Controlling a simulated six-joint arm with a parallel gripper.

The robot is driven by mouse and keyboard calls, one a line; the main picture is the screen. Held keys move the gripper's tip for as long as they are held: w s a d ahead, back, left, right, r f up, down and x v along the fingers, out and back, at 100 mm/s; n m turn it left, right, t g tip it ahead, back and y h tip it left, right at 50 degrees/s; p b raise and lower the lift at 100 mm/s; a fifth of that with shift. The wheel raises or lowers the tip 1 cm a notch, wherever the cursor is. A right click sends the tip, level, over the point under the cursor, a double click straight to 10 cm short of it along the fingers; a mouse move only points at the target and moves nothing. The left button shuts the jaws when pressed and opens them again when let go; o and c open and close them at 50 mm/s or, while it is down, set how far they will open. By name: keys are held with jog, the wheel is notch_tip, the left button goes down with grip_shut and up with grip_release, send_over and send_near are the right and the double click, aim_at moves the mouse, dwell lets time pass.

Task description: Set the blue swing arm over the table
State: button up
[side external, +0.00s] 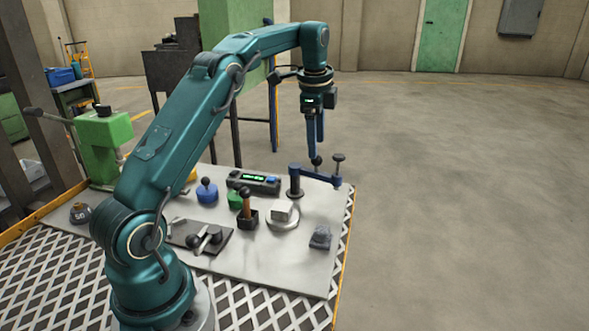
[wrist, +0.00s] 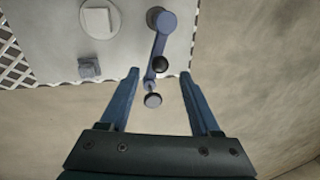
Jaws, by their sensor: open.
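The blue swing arm (side external: 318,175) is pivoted on a dark post (side external: 295,184) near the table's right edge. It points outward, and its free end with dark knobs (side external: 338,158) reaches past the edge, over the floor. The wrist view shows the same swing arm (wrist: 157,45), with its end knob (wrist: 153,99) beyond the table edge. My gripper (side external: 316,152) is open and empty, pointing down above the swing arm. In the wrist view the outer part of the arm appears between my fingers (wrist: 160,75); I see no contact. The table (side external: 270,265) is pale grey.
A round pad with a pale block (side external: 283,212), a small grey block (side external: 320,237), a black box with a wooden-handled tool (side external: 246,212) and a device with a green display (side external: 254,183) stand left of the swing arm. Floor beyond the right edge is clear.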

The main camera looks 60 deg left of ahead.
jog(key=shift+w+a+f, duration=0.15)
jog(key=shift+f, duration=0.9)
jog(key=shift+w+a+f, duration=0.1)
jog(key=shift+w+f, duration=0.05)
jog(key=shift+f, duration=0.85)
grip_shut()
jog(key=shift+r, duration=0.1)
